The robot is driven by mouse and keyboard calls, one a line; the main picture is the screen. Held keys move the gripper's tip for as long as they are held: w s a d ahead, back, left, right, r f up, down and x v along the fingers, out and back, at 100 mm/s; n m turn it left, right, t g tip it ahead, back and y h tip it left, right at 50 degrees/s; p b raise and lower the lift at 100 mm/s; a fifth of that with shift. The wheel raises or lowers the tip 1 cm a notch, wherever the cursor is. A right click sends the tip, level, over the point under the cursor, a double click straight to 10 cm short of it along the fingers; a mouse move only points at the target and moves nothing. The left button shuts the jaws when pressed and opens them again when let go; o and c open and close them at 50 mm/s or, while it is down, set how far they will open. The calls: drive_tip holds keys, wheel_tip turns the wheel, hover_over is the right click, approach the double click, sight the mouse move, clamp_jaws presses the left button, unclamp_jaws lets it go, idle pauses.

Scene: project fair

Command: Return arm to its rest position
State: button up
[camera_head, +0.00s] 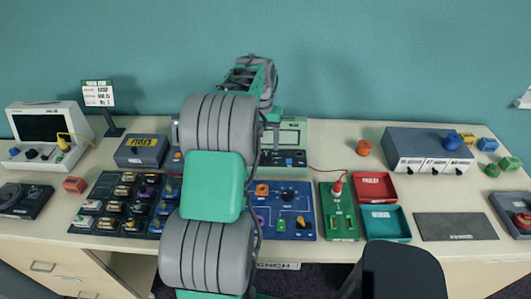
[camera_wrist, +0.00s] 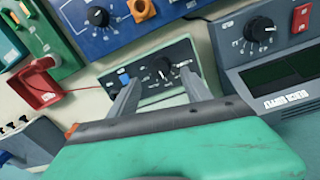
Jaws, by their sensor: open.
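My arm rises over the middle of the bench (camera_head: 340,140) and bends away toward the back wall. In the wrist view my gripper (camera_wrist: 158,82) is open, with two grey fingers apart and nothing visible between them. The fingers are in front of a grey-green instrument (camera_wrist: 180,52) with a dial; I cannot tell whether they touch it. That instrument also shows in the head view, partly hidden by my arm (camera_head: 293,130).
A bench supply (camera_wrist: 275,50) stands beside the fingers. A blue panel (camera_head: 285,225), a green board (camera_head: 340,225), a red tray (camera_head: 374,186) and a teal tray (camera_head: 386,222) are right of my arm. A component rack (camera_head: 125,205) is left. The teal wall (camera_head: 400,60) is close behind.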

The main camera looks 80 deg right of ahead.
drive_tip(key=shift+r, duration=1.3)
drive_tip(key=shift+w, duration=0.15)
drive_tip(key=w+a+r+n+t+h, duration=0.1)
drive_tip(key=w+a+r+n, duration=0.25)
drive_tip(key=w+a, duration=0.85)
drive_tip(key=w+a+r+n+t+h, duration=0.1)
drive_tip(key=w+a+r+n, duration=0.3)
drive_tip(key=w+a, duration=0.9)
drive_tip(key=s+a+f+n+t+y, duration=0.1)
drive_tip(key=a+n, duration=0.4)
drive_tip(key=a, duration=0.9)
drive_tip(key=s+a+f+n+t+y, duration=0.1)
drive_tip(key=a+n, duration=0.4)
drive_tip(key=a, duration=1)
drive_tip(key=shift+s+f+t, duration=0.3)
drive_tip(key=shift+f+t, duration=0.1)
drive_tip(key=shift+f, duration=0.45)
drive_tip(key=shift+n, duration=0.25)
